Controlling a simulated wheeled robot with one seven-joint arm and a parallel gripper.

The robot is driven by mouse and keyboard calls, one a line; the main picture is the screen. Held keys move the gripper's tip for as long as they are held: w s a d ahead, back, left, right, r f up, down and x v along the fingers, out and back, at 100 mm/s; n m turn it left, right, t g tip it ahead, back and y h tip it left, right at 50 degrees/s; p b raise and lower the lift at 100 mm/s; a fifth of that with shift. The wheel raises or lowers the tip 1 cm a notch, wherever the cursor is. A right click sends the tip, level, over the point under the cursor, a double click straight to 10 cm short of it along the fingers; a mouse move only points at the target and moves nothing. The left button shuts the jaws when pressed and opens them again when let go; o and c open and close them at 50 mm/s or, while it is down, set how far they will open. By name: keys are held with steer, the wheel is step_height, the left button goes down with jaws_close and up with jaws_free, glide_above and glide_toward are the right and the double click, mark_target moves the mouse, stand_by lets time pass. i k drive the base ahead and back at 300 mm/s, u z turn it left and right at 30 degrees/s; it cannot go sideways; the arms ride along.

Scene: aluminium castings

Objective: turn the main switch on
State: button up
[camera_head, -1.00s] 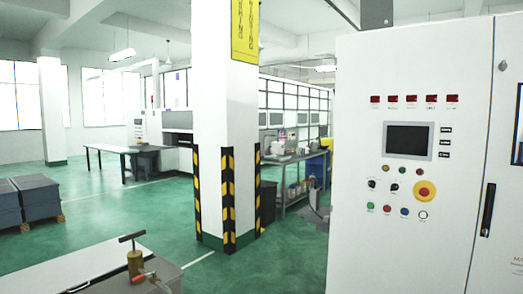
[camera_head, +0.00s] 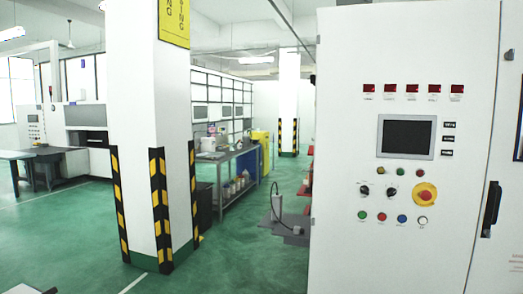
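A tall white control cabinet (camera_head: 340,240) fills the right side of the head view. Its panel has a dark screen (camera_head: 406,137), a row of red indicators above it, and several coloured buttons below. Two small black rotary switches (camera_head: 364,190) sit left of a large red emergency button on a yellow disc (camera_head: 425,195). A black handle (camera_head: 491,208) is on the cabinet's right part. I cannot tell which of these is the main switch; the labels are too small to read. My gripper is not in view.
A white pillar (camera_head: 135,90) with black and yellow corner guards stands left of the cabinet. Between them is open green floor (camera_head: 235,265), with a low grey stand (camera_head: 284,228) close to the cabinet. A workbench (camera_head: 222,158) stands further back.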

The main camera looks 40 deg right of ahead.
mark_target(311, 151)
steer(key=z, duration=0.6)
steer(key=i, duration=0.8)
steer(key=z, duration=1.25)
steer(key=i, duration=0.35)
steer(key=z, duration=0.2)
steer(key=k, duration=0.45)
steer(key=u, duration=0.85)
steer(key=i, duration=1.45)
steer(key=z, duration=0.95)
